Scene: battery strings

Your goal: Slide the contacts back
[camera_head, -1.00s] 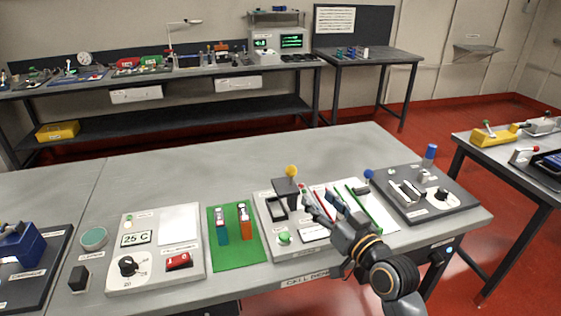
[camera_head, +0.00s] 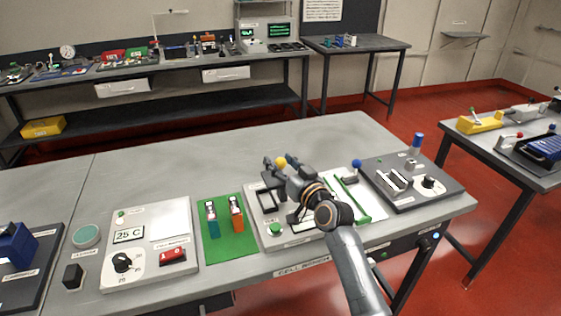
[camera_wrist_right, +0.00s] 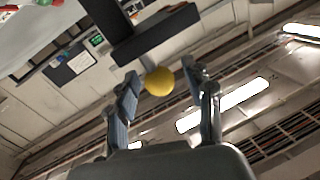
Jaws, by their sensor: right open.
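A yellow ball knob (camera_head: 281,161) stands at the back of a light grey station (camera_head: 262,229) on the near bench. In the right wrist view the yellow knob (camera_wrist_right: 159,81) sits on a short stem from a dark block (camera_wrist_right: 155,42). My right gripper (camera_head: 279,168) is open, over the back of that station. In the right wrist view its two fingers (camera_wrist_right: 160,80) appear on either side of the knob; contact with it cannot be told. The gripper and forearm hide part of the station. No part labelled as contacts can be read. My left gripper is not in view.
A green mat (camera_head: 232,242) with a teal and an orange cell lies left of the station. A grey panel (camera_head: 118,271) stands further left. A dark board (camera_head: 408,186) with a blue knob (camera_head: 357,163) stands right. The bench behind the stations is clear.

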